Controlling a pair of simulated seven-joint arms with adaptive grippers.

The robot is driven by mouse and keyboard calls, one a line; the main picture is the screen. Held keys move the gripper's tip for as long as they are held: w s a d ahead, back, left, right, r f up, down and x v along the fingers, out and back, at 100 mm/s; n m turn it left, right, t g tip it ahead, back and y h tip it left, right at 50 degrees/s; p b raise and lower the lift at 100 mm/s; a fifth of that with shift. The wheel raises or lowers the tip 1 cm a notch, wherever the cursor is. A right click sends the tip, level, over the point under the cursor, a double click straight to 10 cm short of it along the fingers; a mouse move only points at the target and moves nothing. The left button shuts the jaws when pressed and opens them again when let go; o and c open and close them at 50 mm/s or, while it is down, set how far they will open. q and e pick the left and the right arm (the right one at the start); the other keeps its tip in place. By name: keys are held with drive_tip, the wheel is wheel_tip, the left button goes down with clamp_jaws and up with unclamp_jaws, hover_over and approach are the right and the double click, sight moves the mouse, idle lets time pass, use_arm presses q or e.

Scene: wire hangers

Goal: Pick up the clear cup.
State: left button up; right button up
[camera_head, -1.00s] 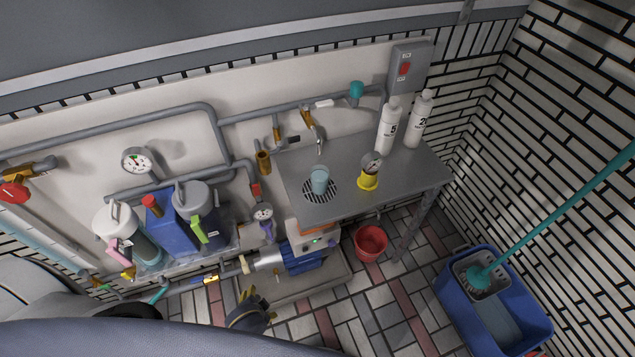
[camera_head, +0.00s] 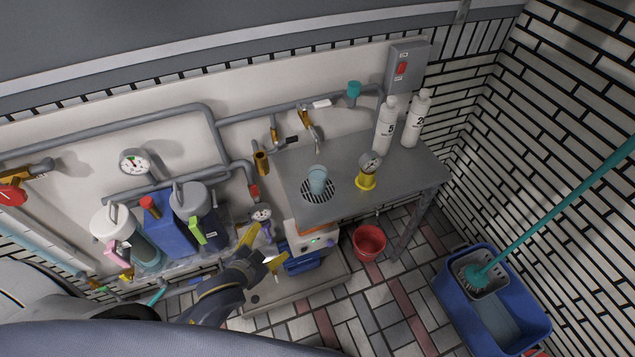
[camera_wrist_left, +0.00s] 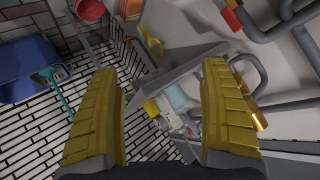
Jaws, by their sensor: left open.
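The clear cup (camera_head: 317,179), tinted light blue, stands upright on the round drain grate of the grey metal counter (camera_head: 400,177). In the left wrist view the cup (camera_wrist_left: 176,97) shows between my fingers, some way off. My left gripper (camera_head: 262,248) has yellow fingers spread open and is empty. It is left of and below the cup in the head view, in front of the pump and apart from the counter. In the left wrist view its fingers (camera_wrist_left: 165,105) stand wide on either side. My right gripper is not in view.
A tap (camera_head: 314,135) is behind the cup. A red bucket (camera_head: 369,242) stands below the counter. Blue and grey jugs (camera_head: 168,229) are at left.

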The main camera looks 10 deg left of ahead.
use_arm(q)
drive_tip(key=w+d+r+t+h, duration=0.2)
drive_tip(key=w+d+h, duration=0.1)
drive_tip(key=w+h, duration=0.1)
drive_tip(key=n+t+h, duration=0.1)
drive_tip(key=t+h, duration=0.1)
drive_tip(key=h, duration=0.3)
approach(311, 183)
drive_tip(key=x, duration=0.7)
drive_tip(key=shift+w+f, duration=0.1)
drive_tip(key=shift+f, duration=0.15)
drive_tip(key=shift+x, duration=2.8)
drive_tip(key=shift+f, duration=0.15)
drive_tip(key=c, duration=1.5)
drive_tip(key=shift+r, duration=0.25)
drive_tip(key=v, duration=1.7)
drive_tip(key=shift+s, duration=0.3)
